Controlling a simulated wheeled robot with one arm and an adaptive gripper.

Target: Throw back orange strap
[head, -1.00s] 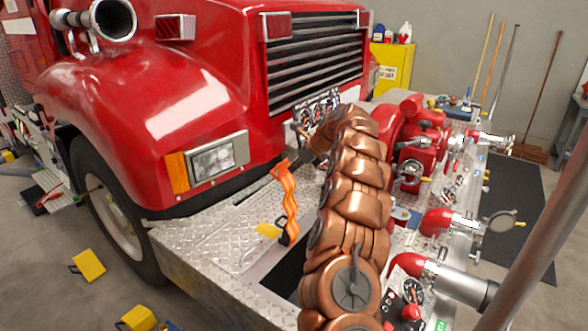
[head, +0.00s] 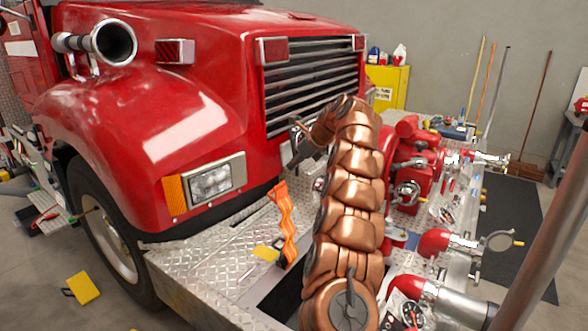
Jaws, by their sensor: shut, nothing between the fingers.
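The orange strap (head: 284,222) is a wavy band. It stands up from the diamond-plate bumper deck, with its lower end by a yellow piece (head: 265,252) at the edge of a dark opening. My gripper (head: 287,168) is at the end of my copper-coloured arm, in front of the truck's grille. It is small and partly dark against the truck, just above the strap's upper end. It is shut with nothing held, and a small gap seems to separate it from the strap.
The red truck's fender (head: 150,110) and grille (head: 315,75) rise behind the bumper deck (head: 205,258). Red pump fittings (head: 410,175) and pipes crowd the right side, beyond my arm. A dark opening (head: 278,300) lies in front of the strap.

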